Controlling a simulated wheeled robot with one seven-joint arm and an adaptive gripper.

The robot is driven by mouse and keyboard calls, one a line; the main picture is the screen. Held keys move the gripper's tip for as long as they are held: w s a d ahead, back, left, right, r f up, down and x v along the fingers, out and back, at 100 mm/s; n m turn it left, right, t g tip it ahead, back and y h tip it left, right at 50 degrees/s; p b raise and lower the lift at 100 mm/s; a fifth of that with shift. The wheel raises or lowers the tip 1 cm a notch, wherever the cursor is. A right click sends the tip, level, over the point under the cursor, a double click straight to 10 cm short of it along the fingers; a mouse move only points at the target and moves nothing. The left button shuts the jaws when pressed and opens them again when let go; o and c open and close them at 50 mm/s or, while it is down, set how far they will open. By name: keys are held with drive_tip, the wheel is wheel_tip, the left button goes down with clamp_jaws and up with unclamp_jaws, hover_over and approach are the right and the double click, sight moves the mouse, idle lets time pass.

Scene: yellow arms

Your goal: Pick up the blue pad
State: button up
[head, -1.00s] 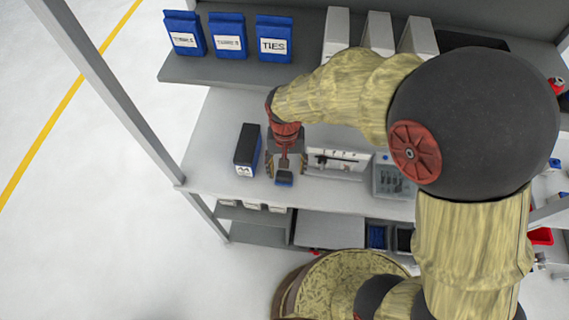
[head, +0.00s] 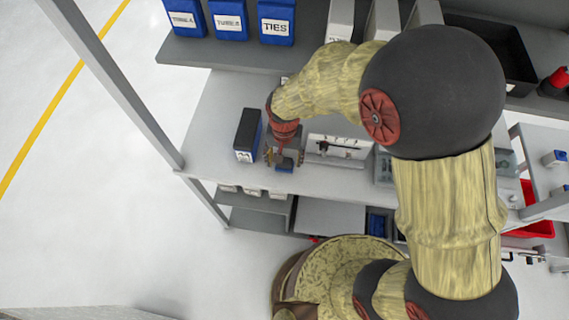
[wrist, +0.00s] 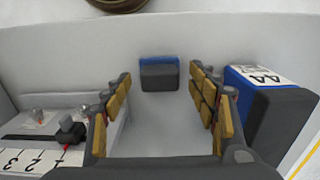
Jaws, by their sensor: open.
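The blue pad (wrist: 159,72) is a small block with a blue top and a dark grey side. In the wrist view it lies on the light grey shelf, ahead of my gripper and centred between its fingers. My gripper (wrist: 160,95) is open, with yellow-padded fingers spread wide and nothing between them. In the head view the pad (head: 284,164) shows just below my gripper (head: 284,157), close to the shelf's front edge. I cannot tell the exact height of the fingers above the shelf.
On the other side is a white numbered panel (wrist: 38,150). A grey post (head: 115,85) rises at the left.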

drive_tip(key=shift+w+f, duration=0.1)
drive_tip(key=shift+f, duration=0.5)
drive_tip(key=shift+c, duration=0.8)
drive_tip(key=c, duration=1.1)
drive_tip(key=shift+r, duration=0.15)
